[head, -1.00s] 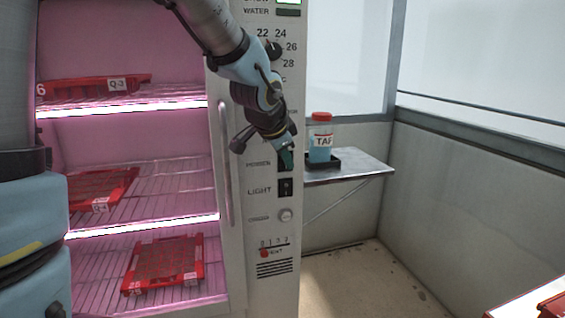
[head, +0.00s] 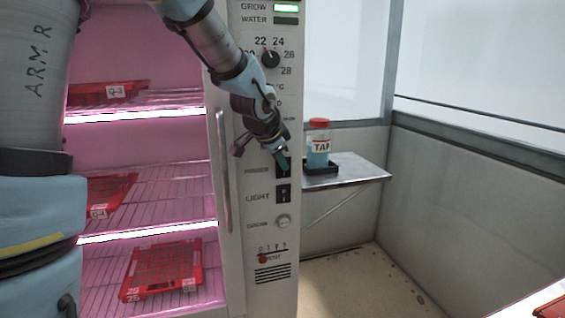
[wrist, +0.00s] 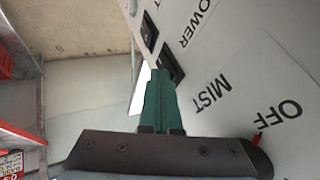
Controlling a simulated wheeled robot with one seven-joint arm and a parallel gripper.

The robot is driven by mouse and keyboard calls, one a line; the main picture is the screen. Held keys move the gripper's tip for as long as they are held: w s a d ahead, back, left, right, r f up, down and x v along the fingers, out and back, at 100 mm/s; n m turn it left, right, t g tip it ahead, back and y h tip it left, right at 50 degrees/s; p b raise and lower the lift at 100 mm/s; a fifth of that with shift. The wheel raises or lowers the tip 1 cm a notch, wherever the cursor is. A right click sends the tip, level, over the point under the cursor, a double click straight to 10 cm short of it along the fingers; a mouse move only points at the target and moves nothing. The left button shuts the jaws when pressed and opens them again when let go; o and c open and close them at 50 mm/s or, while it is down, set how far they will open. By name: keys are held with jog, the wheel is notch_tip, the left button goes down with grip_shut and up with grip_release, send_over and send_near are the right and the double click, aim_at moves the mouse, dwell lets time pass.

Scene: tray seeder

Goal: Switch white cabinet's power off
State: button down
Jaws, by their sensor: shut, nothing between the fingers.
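The white cabinet (head: 231,270) has a control panel down its right side. The power switch (head: 287,171) is a dark rocker above the light switch (head: 283,194); my fingers partly cover it. In the wrist view the power switch (wrist: 173,62) lies just past my fingertips, by the POWER label. My gripper (head: 282,160) has green fingers, shut and empty, also in the wrist view (wrist: 158,80). I cannot tell whether the fingertips touch the switch or which way it is set. The GROW indicator (head: 286,8) is lit green and the shelf lights glow.
The door handle (head: 223,170) stands left of the panel. A metal side shelf (head: 350,170) with a red-lidded jar (head: 319,143) stands close on the right. Red trays (head: 160,270) lie inside.

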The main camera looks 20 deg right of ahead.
jog(key=shift+w, duration=0.1)
jog(key=shift+r, duration=0.15)
jog(key=shift+r+p, duration=0.7)
